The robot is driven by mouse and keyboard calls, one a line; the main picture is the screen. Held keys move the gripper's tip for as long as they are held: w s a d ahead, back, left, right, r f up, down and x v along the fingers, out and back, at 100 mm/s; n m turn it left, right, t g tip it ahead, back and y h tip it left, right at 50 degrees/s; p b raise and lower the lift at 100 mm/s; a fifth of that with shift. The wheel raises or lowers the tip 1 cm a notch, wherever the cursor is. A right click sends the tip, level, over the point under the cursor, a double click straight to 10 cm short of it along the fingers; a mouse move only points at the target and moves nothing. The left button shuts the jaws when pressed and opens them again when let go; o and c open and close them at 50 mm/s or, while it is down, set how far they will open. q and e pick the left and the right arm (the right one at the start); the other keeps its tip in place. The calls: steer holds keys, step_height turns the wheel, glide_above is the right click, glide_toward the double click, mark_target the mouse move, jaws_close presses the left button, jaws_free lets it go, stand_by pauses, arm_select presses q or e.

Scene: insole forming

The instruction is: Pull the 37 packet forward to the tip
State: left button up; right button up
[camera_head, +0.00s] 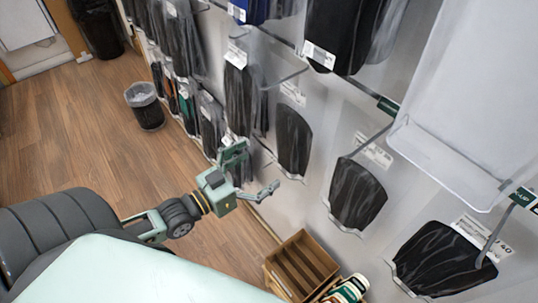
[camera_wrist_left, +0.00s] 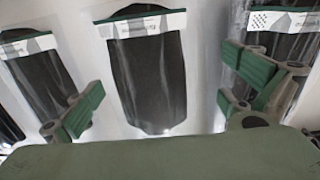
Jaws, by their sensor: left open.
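Clear packets with dark insoles hang on the wall in rows. I cannot read a 37 on any label. In the left wrist view one dark packet (camera_wrist_left: 147,80) with a white label strip hangs upright between my open fingers, apart from them. My left gripper (camera_head: 250,172) is open and empty in front of the lower row, close to a dark packet (camera_head: 293,142). Another dark packet (camera_head: 357,195) hangs to its right. My right gripper is not in view.
A packet whose label seems to end in 40 (camera_head: 440,260) hangs at lower right. Clear shelves (camera_head: 445,160) jut from the wall above. A wooden crate (camera_head: 300,265) stands below the packets. A bin (camera_head: 144,106) stands on the open wood floor at left.

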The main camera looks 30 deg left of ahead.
mark_target(279, 153)
arm_select(q)
steer(key=shift+a, duration=0.1)
steer(key=shift+x, duration=3.9)
steer(key=c, duration=1)
